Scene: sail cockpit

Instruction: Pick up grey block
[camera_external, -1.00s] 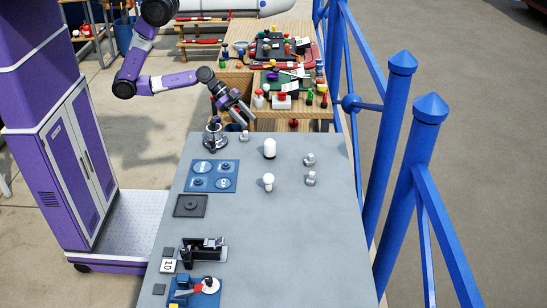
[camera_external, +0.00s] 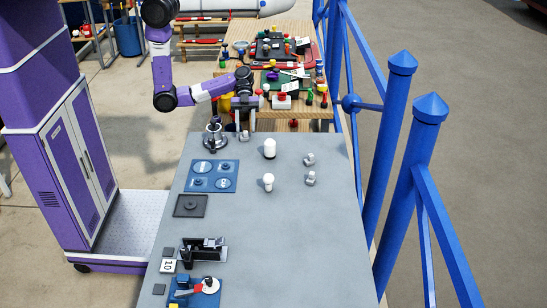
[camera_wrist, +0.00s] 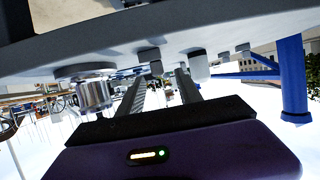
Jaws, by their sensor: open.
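A small grey block (camera_external: 244,136) stands near the far left edge of the grey table, just right of a silver winch (camera_external: 215,137). Two similar grey pieces, one farther (camera_external: 309,160) and one nearer (camera_external: 311,178), stand toward the right. In the wrist view, which looks upside down, my two fingers (camera_wrist: 163,80) are spread apart. A grey block (camera_wrist: 150,58) shows beyond them, close to the left finger. Nothing is between the fingers.
A white cylinder (camera_external: 269,148) and a white knobbed piece (camera_external: 268,182) stand mid-table. Blue plates (camera_external: 211,166), a dark square pad (camera_external: 190,206) and a black device (camera_external: 203,250) line the left side. A cluttered wooden bench is behind. The table's near right is clear.

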